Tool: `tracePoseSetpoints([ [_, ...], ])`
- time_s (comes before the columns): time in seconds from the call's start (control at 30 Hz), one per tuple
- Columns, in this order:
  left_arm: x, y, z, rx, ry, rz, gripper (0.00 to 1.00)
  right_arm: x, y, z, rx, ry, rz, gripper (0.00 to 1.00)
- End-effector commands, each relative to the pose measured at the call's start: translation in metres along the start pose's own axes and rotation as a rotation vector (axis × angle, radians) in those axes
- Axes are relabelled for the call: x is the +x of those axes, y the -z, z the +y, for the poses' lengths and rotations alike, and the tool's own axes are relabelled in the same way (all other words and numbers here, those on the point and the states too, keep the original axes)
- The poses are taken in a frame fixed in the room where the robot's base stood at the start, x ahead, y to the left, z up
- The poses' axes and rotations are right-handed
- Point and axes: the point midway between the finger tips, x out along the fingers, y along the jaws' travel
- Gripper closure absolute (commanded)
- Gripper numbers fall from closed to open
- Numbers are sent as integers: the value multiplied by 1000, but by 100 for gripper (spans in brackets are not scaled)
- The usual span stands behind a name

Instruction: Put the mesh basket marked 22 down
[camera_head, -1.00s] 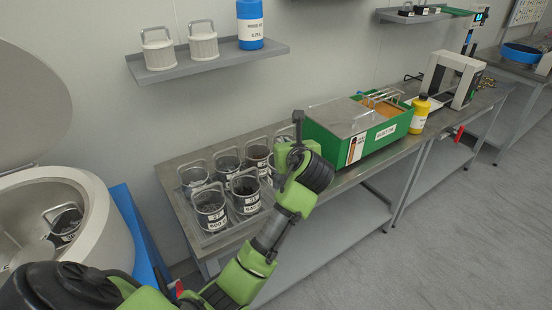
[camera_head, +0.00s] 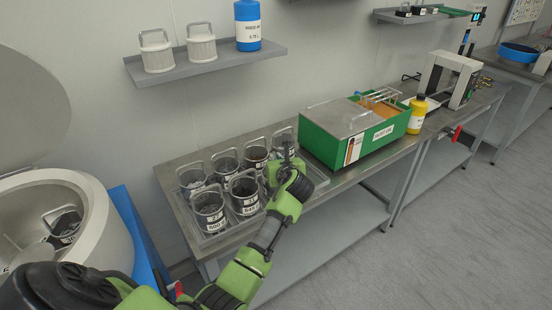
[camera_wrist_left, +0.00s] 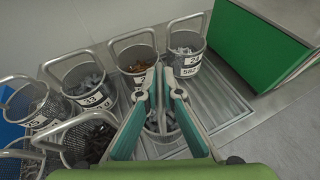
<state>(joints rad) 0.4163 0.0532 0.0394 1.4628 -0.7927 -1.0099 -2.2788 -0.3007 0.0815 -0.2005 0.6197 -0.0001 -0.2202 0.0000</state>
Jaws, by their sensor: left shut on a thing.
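My left gripper (camera_head: 284,158) is over the right front of the tray. In the left wrist view the gripper (camera_wrist_left: 159,92) is shut on the handle of a mesh basket (camera_wrist_left: 168,128) with dark grey pieces inside. That basket hangs between and below the fingers, mostly hidden by them, and its label does not show. In the head view it is largely behind the gripper. I cannot tell whether its bottom touches the tray. The ribbed metal tray (camera_wrist_left: 222,112) has bare room to the right of it. My right gripper is not in view.
Other labelled baskets stand close by: one marked 24 (camera_wrist_left: 186,62), one marked 33 (camera_wrist_left: 92,92), one marked 25 (camera_wrist_left: 36,108). A green box (camera_head: 330,150) stands right of the tray. An open round drum machine (camera_head: 95,215) is at the left.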

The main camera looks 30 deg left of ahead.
Motion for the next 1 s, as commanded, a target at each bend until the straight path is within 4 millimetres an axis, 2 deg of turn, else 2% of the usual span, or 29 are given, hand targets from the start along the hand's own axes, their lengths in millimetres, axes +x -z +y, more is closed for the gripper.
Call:
tracePoseSetpoints([
  [0.23, 0, -2, 0, 0, 0, -6, 100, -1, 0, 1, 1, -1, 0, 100],
  [0.27, 0, 1, 0, 1, -1, 0, 86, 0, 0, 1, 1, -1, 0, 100],
  [0.3, 0, 1, 0, 1, -1, 0, 77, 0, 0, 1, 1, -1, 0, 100],
  [0.67, 0, 0, 0, 0, 0, -1, 77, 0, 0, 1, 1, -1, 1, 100],
  [0.83, -16, 0, 0, 1, 0, -1, 77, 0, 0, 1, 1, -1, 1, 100],
  [1.0, -51, 0, -1, 0, 2, -2, 77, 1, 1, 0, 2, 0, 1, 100],
])
